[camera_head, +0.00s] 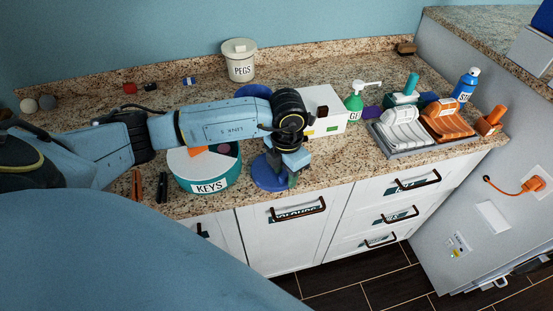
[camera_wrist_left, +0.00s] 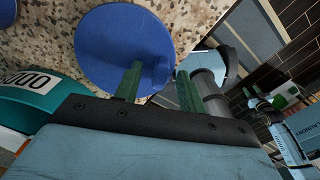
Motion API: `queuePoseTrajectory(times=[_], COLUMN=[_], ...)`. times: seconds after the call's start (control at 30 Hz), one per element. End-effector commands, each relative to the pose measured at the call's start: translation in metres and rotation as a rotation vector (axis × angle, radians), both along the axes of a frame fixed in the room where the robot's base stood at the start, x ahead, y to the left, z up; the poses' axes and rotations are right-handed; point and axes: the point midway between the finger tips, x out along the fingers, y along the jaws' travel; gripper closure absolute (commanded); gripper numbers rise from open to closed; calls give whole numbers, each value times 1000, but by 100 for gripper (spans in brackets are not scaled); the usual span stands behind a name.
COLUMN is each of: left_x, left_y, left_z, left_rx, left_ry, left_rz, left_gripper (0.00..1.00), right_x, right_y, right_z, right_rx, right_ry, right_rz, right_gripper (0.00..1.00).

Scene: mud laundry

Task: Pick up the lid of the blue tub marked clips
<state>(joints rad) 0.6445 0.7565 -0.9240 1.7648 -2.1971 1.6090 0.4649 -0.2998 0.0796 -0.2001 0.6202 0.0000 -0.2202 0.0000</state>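A flat round blue disc (camera_head: 266,176) lies on the counter near its front edge. Another round blue thing (camera_head: 252,91) shows behind my left arm, mostly hidden. I can read no "clips" label, so I cannot tell which blue piece belongs to that tub. My left gripper (camera_head: 284,178) points down over the front disc's right side.
A white box (camera_head: 322,103) and a green pump bottle (camera_head: 354,102) stand to the right. A white PEGS tub (camera_head: 240,66) stands at the back. A grey tray (camera_head: 400,151) holds scoops.

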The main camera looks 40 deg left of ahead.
Motion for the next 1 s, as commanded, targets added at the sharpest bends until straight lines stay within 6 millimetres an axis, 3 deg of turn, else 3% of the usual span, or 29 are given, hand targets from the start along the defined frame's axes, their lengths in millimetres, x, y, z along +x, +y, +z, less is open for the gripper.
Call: queuePoseTrajectory(times=[0.07,0.37,0.73,1.0], left_x=[0,0,1,1], left_y=[0,0,0,0], left_z=[0,1,7,57], left_rx=[0,-1,-2,-1], left_ry=[0,0,-2,-5], left_rz=[0,0,0,0], left_gripper=[60,99,100,100], right_x=[0,0,0,0], right_y=[0,0,0,0], right_z=[0,0,0,-3], right_rx=[0,0,0,0], right_ry=[0,0,1,1], right_rz=[0,0,0,0], right_gripper=[58,58,58,58])
